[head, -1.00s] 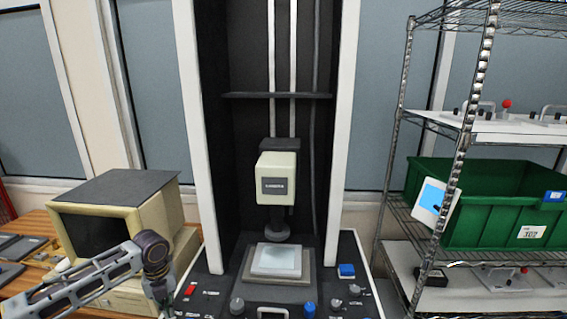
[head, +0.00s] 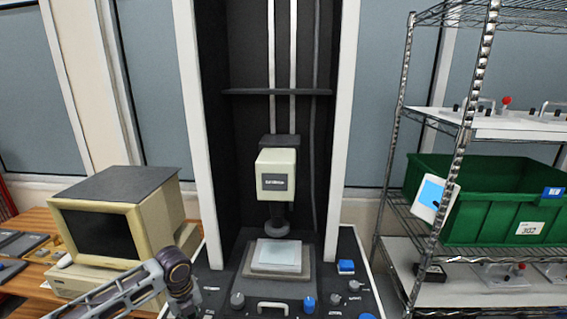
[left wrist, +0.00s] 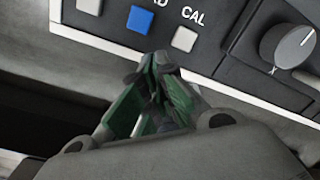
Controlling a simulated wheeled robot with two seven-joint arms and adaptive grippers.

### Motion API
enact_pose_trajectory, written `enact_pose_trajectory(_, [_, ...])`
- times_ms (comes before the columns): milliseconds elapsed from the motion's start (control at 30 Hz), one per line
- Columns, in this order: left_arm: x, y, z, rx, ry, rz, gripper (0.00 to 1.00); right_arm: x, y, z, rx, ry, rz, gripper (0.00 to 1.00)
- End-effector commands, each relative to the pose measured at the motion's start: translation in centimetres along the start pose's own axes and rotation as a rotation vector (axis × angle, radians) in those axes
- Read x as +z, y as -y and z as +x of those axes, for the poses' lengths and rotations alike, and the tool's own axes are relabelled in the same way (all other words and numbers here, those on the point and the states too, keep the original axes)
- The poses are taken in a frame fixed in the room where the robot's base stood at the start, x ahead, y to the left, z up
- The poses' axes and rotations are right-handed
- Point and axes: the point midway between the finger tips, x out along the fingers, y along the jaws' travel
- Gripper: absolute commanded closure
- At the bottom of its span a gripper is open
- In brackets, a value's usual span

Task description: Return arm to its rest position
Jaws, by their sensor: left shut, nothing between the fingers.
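My left arm (head: 150,285) comes in from the lower left of the head view, in front of the old computer and by the left edge of the machine's control panel. Its gripper is below the frame there. In the left wrist view my left gripper (left wrist: 158,68) is shut and empty, its green-lined fingertips together. The tips overlap the lower edge of a panel strip with a blue button (left wrist: 140,19) and a grey button (left wrist: 184,39) by the letters CAL. I cannot tell whether they touch it. My right arm is not in view.
The gantry measuring machine (head: 188,130) stands in the middle, with a light plate (head: 280,256) on its stage under the probe head (head: 276,176). A beige computer (head: 135,215) sits on the wooden table at left. A wire shelf with a green bin (head: 490,205) stands at right.

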Motion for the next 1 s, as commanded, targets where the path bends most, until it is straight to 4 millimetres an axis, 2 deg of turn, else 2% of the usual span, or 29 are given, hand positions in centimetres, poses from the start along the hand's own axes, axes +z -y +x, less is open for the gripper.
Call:
enact_pose_trajectory(100, [-2.5,1.4,1.1,-0.025,-0.005,-0.058,1.00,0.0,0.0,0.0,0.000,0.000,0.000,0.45])
enact_pose_trajectory(500, [-9.2,4.8,2.8,-0.119,-0.021,-0.321,1.00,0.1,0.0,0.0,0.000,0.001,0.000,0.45])
enact_pose_trajectory(1000, [-15.2,6.6,2.9,-0.237,-0.075,-0.753,1.00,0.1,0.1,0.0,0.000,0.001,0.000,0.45])
